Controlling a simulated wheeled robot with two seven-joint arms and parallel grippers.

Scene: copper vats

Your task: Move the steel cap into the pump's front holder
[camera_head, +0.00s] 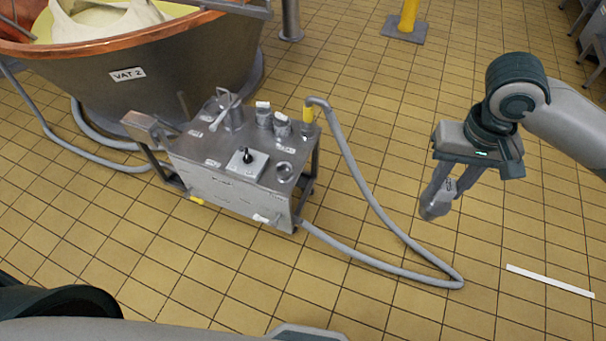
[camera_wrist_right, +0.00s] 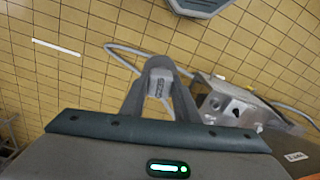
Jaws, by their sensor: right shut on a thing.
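My right gripper (camera_head: 437,207) is shut on the steel cap (camera_head: 450,185), a small grey piece with a label. The cap also shows between the fingers in the right wrist view (camera_wrist_right: 157,88). It hangs over the floor, to the right of the pump and apart from it. The pump (camera_head: 215,165) is a steel cart with a flat top. A round open holder (camera_head: 285,171) sits at the front right of its top. Capped fittings (camera_head: 264,113) stand along the back edge. My left gripper is not in view.
A grey hose (camera_head: 375,205) loops from the pump's back right over the floor between pump and gripper. A black-knobbed lever box (camera_head: 247,162) stands left of the holder. The copper vat (camera_head: 150,60) is behind. A yellow post (camera_head: 408,15) stands farther back.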

